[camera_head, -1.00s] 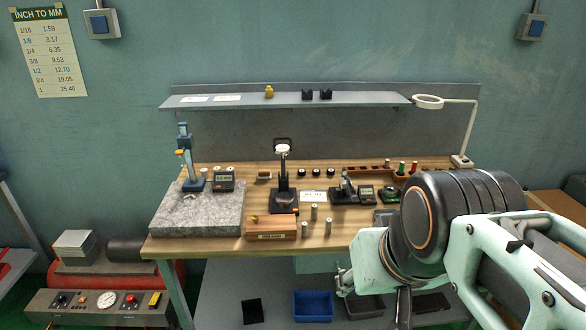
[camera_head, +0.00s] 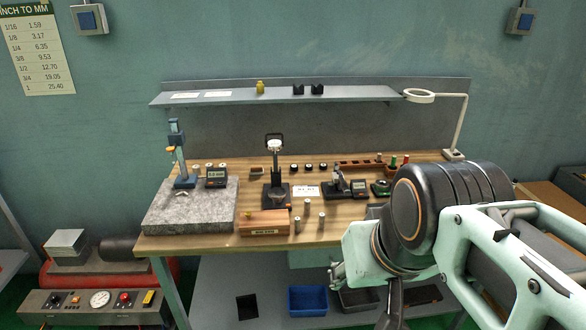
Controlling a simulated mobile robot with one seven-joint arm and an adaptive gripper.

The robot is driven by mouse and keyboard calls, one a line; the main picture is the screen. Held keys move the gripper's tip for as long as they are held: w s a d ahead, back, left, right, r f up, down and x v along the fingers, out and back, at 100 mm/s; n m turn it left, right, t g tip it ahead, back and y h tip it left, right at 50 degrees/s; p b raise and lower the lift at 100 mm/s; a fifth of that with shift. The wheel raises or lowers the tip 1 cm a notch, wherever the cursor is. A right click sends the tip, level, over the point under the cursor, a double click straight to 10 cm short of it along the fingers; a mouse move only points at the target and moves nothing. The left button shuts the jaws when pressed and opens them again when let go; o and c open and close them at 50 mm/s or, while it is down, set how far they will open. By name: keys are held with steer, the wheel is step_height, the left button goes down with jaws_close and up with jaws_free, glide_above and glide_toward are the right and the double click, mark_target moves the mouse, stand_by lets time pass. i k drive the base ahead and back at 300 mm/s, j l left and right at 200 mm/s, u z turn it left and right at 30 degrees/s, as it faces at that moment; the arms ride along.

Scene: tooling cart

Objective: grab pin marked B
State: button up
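Several small silver pins stand upright on the wooden bench (camera_head: 345,232), in front of the dial stand: one at the left (camera_head: 297,225), one at the back (camera_head: 306,207) and one at the right (camera_head: 321,220). Their markings are too small to read, so I cannot tell which is B. My arm comes in from the right and hides the bench's right front part. Only a small part near my gripper (camera_head: 337,275) shows at the bench's front edge; its fingers cannot be made out.
A wooden block (camera_head: 264,224) lies left of the pins. A dial stand (camera_head: 275,185) and a micrometer stand (camera_head: 340,185) stand behind them. A ring lamp (camera_head: 419,96) rises at the back right. A blue bin (camera_head: 307,300) sits on the lower shelf.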

mark_target(321, 219)
steer(key=i+j, duration=0.2)
steer(key=i, duration=0.2)
steer(key=i+j, duration=0.2)
steer(key=i, duration=0.2)
steer(key=i+z, duration=0.15)
steer(key=z, duration=0.35)
steer(key=i+j+z, duration=0.1)
steer(key=z, duration=0.4)
